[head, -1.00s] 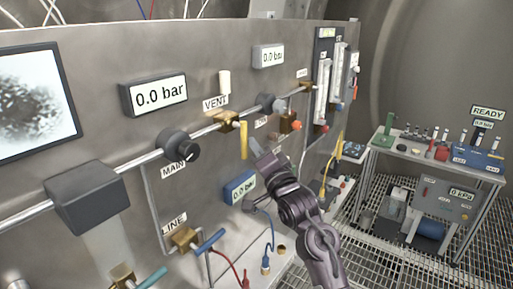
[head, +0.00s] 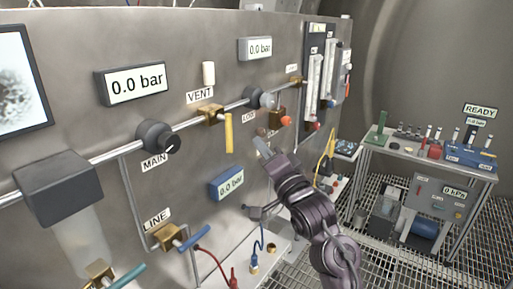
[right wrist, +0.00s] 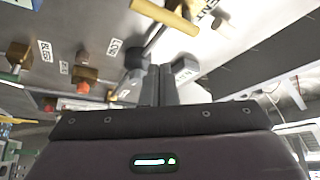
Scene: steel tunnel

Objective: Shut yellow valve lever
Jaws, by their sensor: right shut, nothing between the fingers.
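The yellow valve lever (head: 229,133) hangs straight down from the brass valve (head: 210,115) on the horizontal pipe, below the VENT label. It stands crosswise to the pipe. The lever also shows at the top of the right wrist view (right wrist: 166,15), with the VENT label partly cut off beside it. My right gripper (head: 263,148) is shut and empty, to the right of the lever and a little lower, with a visible gap between them. Its closed fingers show in the right wrist view (right wrist: 160,84), pointing toward the panel. My left gripper is not in view.
The MAIN knob (head: 157,137) is left of the lever; a round grey fitting (head: 256,97) and an orange knob (head: 286,121) are to its right. A blue gauge (head: 227,184) and the blue LINE lever (head: 195,238) are below. A bench (head: 430,160) stands far right.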

